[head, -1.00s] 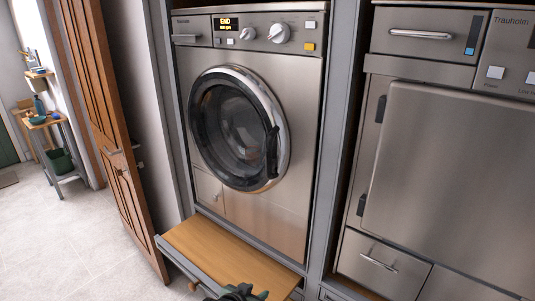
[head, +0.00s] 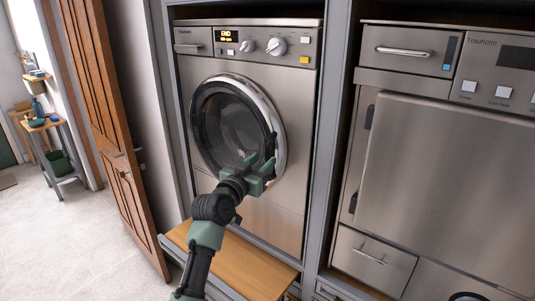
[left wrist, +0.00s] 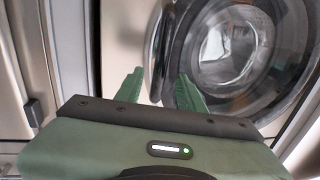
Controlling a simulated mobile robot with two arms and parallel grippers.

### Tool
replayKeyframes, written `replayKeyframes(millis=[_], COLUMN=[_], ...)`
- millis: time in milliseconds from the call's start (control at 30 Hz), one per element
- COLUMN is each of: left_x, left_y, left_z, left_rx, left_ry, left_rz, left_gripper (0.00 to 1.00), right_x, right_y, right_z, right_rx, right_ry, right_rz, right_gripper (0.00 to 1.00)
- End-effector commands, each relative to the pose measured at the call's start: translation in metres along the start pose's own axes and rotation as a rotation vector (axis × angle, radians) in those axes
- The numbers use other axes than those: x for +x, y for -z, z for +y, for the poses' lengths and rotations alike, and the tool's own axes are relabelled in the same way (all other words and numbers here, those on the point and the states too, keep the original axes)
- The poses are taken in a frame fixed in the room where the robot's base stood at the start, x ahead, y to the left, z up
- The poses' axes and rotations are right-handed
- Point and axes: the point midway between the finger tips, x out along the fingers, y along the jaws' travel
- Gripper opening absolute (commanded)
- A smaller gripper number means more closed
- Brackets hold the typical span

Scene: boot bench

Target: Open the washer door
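The washer (head: 290,90) stands in a grey frame, with a steel front and a lit display reading END. Its round glass door (head: 222,120) has a silver ring and looks shut. The dark door handle (head: 272,146) is on the ring's right side. My left gripper (head: 270,164) is at the handle's lower part, partly covering it. In the left wrist view the two green fingers (left wrist: 160,82) are apart, pointing at the door's rim (left wrist: 166,45). I cannot tell whether they touch the handle. My right gripper is not in view.
A wooden shelf (head: 262,275) juts out below the washer, under my left arm. Another steel appliance (head: 440,160) stands to the right behind a grey post (head: 337,140). A brown wooden door (head: 105,110) stands open at left. Pale floor (head: 75,235) is clear at lower left.

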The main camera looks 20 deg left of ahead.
Motion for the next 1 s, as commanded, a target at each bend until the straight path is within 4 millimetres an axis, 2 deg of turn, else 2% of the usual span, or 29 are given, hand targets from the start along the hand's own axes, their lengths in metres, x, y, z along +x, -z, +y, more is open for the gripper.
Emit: replayKeyframes(millis=[100, 300, 667, 700, 833, 1000], left_x=[0.017, 0.035, 0.04, 0.04, 0.04, 0.039], left_y=[0.002, 0.001, -0.001, -0.001, -0.001, -0.001], left_z=[0.001, 0.001, 0.001, 0.001, 0.0, 0.0], left_rx=[-0.002, 0.0, 0.001, 0.001, 0.001, 0.0], left_ry=[-0.001, -0.001, 0.0, 0.0, 0.0, 0.0], left_rz=[-0.002, -0.002, -0.001, -0.001, -0.001, -0.002], left_gripper=[0.39, 0.39, 0.39, 0.36, 0.0, 0.0], right_x=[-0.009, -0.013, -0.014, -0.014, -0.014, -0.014], right_y=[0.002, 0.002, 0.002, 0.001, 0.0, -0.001], right_z=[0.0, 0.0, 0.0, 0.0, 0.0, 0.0], right_rx=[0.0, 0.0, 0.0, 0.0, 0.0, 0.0], right_ry=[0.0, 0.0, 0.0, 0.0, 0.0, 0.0], right_rz=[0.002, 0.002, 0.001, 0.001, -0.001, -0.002], right_gripper=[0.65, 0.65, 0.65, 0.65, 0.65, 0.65])
